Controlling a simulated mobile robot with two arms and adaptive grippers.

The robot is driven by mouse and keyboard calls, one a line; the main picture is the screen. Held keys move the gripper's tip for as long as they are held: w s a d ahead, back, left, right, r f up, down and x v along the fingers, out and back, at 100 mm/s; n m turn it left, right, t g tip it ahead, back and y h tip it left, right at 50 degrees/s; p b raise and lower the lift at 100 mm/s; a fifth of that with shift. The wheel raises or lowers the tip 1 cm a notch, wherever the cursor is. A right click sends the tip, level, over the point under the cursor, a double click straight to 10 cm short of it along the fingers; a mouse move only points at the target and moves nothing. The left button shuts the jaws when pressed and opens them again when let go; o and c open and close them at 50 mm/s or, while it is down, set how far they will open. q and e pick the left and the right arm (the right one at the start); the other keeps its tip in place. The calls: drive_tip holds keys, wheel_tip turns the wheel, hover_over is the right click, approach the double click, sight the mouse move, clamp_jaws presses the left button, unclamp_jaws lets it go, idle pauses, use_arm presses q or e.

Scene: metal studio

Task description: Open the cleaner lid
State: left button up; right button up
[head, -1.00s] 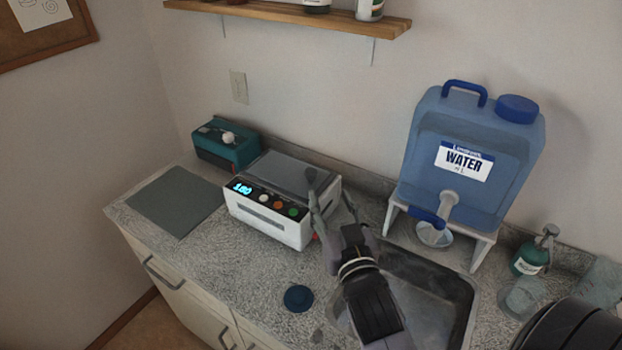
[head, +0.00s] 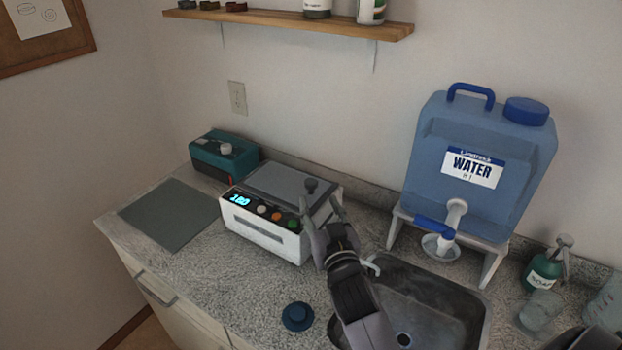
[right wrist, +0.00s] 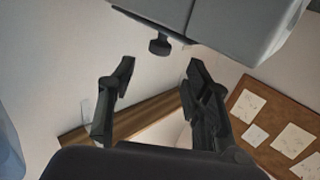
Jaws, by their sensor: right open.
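The cleaner (head: 262,236) is a white box with a lit display and several coloured buttons, on the counter left of the sink. Its grey lid (head: 282,182) lies flat and closed on top. A dark knob (head: 311,186) stands at the lid's right side. My right gripper (head: 321,201) is open and empty, its fingertips just short of the knob. In the right wrist view the knob (right wrist: 159,46) hangs beyond the open fingers (right wrist: 158,68), in line with the gap between them and apart from both. My left gripper is not in view.
A blue water jug (head: 475,165) on a white stand is behind the sink (head: 430,290). A teal box (head: 226,155) stands behind the cleaner and a grey mat (head: 168,214) lies left. A dark blue cap (head: 297,316) lies in front. A shelf (head: 290,23) runs above.

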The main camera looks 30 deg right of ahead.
sight(313, 187)
drive_tip(key=p+x, duration=0.1)
drive_tip(key=x, duration=0.8)
drive_tip(key=shift+w, duration=0.15)
drive_tip(key=shift+c, duration=0.2)
clamp_jaws()
idle(0.4)
